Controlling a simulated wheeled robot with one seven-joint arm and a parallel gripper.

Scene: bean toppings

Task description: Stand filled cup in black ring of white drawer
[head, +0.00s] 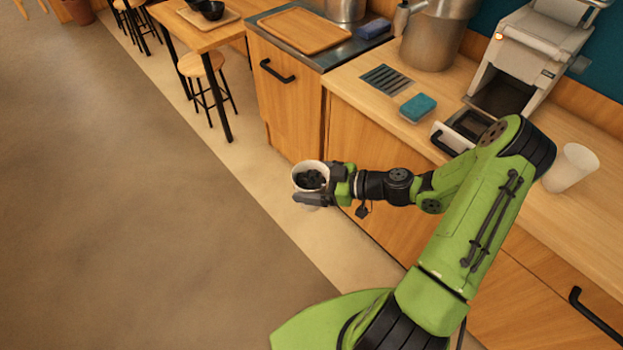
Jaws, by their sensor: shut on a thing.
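My gripper (325,186) is shut on a white cup (302,167). The cup is upright, with dark contents showing inside its rim, and is held over the floor in front of the counter. The white drawer (440,138) sticks out from the base of a white machine (533,50) on the counter, to the right of the cup and well apart from it. Part of the drawer is behind my arm. A dark frame shows in the drawer, but I cannot make out the black ring clearly.
A blue sponge (418,107), a drain grate (387,80) and a metal pot (433,38) are on the counter left of the machine. Another white cup (571,168) stands right of my arm. A wooden tray (305,30) lies farther back. The floor at left is clear.

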